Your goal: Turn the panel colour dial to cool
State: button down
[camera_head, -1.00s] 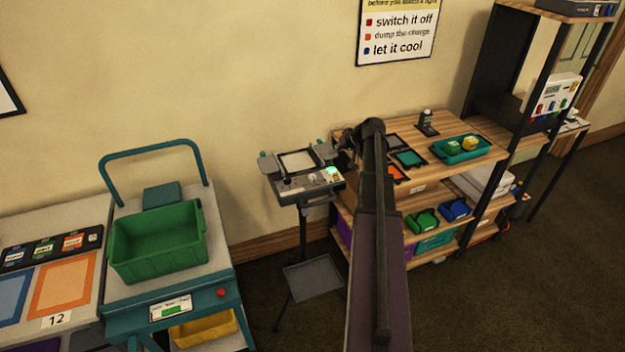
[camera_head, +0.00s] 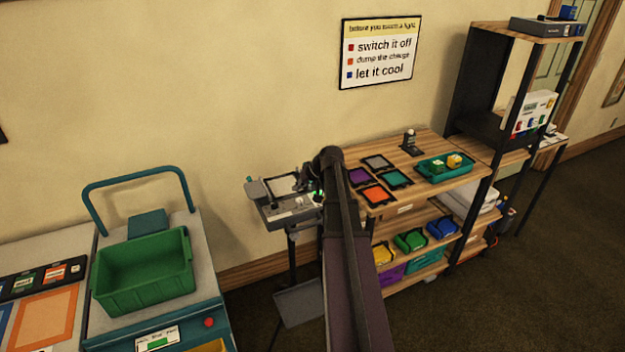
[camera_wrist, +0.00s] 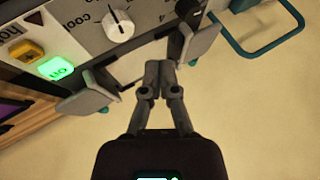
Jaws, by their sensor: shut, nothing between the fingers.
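The light panel (camera_head: 275,212) stands on a dark stand against the wall in the head view, partly behind my arm. In the wrist view its face shows upside down, with a round white dial (camera_wrist: 118,27) with a dark pointer line and the word "cool" beside it. I cannot tell the dial's exact setting. A lit green button (camera_wrist: 56,68) and an amber button (camera_wrist: 28,51) sit left of the dial. My gripper (camera_wrist: 158,68) is shut and empty, its tips by the panel's edge, below and right of the dial and apart from it.
Grey flaps (camera_wrist: 84,104) stick out from the panel's edge on both sides of my gripper. A wooden shelf unit (camera_head: 440,150) with coloured tiles and bins stands right of the panel. A trolley with a green crate (camera_head: 145,300) stands left. Bare wall lies behind the panel.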

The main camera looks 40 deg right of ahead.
jog(key=a, duration=0.3)
jog(key=s+a+f+g, duration=0.1)
jog(key=a, duration=0.3)
jog(key=a+n+g, duration=0.1)
jog(key=a, duration=0.3)
jog(key=shift+s+f, duration=0.3)
jog(key=shift+s, duration=0.1)
jog(key=s+a+f+n+g+h, duration=0.1)
jog(key=s+a+g+h, duration=0.1)
jog(key=s+a, duration=0.5)
jog(key=s+a+f+n+g+h, duration=0.1)
jog(key=s+a, duration=0.6)
jog(key=a, duration=1)
jog(key=shift+s+f+n+g+h, duration=0.3)
jog(key=shift+s+g+h, duration=0.1)
jog(key=shift+g, duration=0.5)
jog(key=shift+w+a, duration=0.1)
